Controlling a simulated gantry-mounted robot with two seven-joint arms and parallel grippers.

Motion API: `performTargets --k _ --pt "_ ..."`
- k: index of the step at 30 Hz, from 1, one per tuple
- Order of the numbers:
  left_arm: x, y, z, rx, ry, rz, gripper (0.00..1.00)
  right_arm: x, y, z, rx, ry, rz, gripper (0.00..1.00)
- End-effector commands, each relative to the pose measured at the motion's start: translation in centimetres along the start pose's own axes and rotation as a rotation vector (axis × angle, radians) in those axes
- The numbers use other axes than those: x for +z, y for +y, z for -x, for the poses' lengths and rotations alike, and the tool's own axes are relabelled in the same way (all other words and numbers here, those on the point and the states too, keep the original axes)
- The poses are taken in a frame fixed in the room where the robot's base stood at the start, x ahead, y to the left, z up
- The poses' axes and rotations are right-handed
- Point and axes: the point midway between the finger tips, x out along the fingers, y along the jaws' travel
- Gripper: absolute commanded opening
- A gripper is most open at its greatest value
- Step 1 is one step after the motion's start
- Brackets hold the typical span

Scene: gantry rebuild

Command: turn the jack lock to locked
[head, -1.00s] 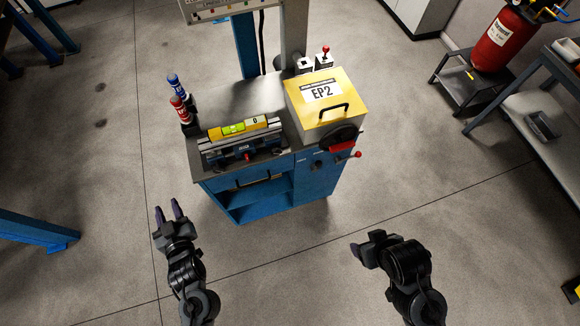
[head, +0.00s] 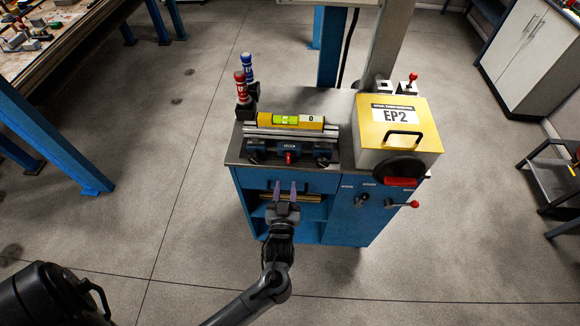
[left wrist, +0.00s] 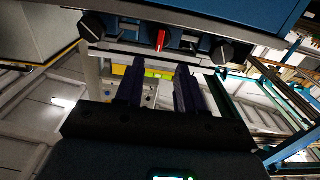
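A blue vise-like fixture with grey rails (head: 258,150) sits on the left of the blue cabinet's top. A small red handle (head: 289,158) is at its front centre, between two black knobs; this handle also shows in the left wrist view (left wrist: 161,40). A red-tipped lever (head: 404,204) sticks out on the cabinet's front right. No readable label shows which one is the jack lock. My left gripper (head: 286,187) is open and empty, its purple fingers pointing at the cabinet, in front of and below the red handle. Its fingers show apart in the left wrist view (left wrist: 160,70). My right gripper is out of view.
A yellow level (head: 291,121) lies on the fixture. Red and blue bottles (head: 241,86) stand at the back left. A yellow-lidded EP2 box (head: 398,125) with a black handle is on the right. The cabinet front has a drawer and an open shelf.

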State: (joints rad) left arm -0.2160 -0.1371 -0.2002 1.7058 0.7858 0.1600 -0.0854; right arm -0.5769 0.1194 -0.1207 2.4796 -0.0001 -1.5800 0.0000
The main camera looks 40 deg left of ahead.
Motion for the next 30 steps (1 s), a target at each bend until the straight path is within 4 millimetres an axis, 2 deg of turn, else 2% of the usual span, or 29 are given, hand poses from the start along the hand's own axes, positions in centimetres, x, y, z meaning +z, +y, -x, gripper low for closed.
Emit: performTargets --k 9,15,21,30 --pt "-0.2 0.0 -5.2 0.0 0.004 -0.001 0.38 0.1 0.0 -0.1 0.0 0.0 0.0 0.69" --pt "-0.1 -0.1 -7.8 -0.001 0.002 -0.001 0.38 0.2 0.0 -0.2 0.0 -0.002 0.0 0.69" --pt "-0.1 -0.1 -9.2 0.0 0.0 -0.001 0.38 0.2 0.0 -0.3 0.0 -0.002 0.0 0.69" --pt "-0.1 -0.1 -9.4 0.0 0.0 -0.001 0.38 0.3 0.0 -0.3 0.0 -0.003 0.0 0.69"
